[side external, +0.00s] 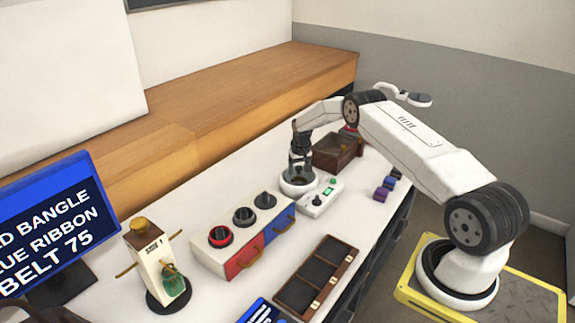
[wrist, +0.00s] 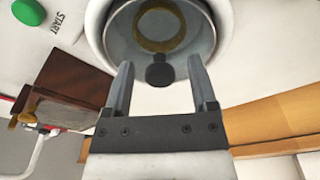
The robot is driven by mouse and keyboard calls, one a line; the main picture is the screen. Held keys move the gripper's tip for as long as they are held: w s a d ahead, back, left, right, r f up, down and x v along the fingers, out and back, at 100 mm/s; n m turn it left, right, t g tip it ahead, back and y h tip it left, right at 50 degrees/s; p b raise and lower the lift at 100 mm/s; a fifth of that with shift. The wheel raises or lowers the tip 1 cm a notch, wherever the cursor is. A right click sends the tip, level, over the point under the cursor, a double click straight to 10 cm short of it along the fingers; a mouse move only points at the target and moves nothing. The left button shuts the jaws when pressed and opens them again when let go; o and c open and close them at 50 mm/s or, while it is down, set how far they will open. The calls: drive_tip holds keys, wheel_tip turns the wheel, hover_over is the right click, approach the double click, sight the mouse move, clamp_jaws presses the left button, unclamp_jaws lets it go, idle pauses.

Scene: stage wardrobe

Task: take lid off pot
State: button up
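The pot (side external: 296,187) is a round white vessel on the white table, below my gripper (side external: 301,160) in the side view. In the wrist view the pot (wrist: 97,27) fills the top edge, with a grey see-through lid (wrist: 130,50) over it. A gold ring (wrist: 181,40) shows inside. The lid's dark round knob (wrist: 158,75) lies between the two fingers of my gripper (wrist: 160,66), with gaps on both sides. My gripper is open and holds nothing. Finger height relative to the knob is hard to tell.
A control box (side external: 319,199) with a green button stands close beside the pot. A brown wooden box (side external: 335,153) is behind it. A drawer unit (side external: 213,258), a compartment tray (side external: 316,276) and a figure stand (side external: 150,263) are nearer the front.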

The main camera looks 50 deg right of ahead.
sight(299, 167)
clamp_jaws()
drive_tip(key=shift+r, duration=0.2)
drive_tip(key=shift+r, duration=1.45)
drive_tip(key=s+a+r, duration=0.6)
drive_tip(key=s+r, duration=0.3)
drive_tip(key=s, duration=0.3)
drive_tip(key=shift+s+r, duration=0.3)
drive_tip(key=shift+r, duration=0.05)
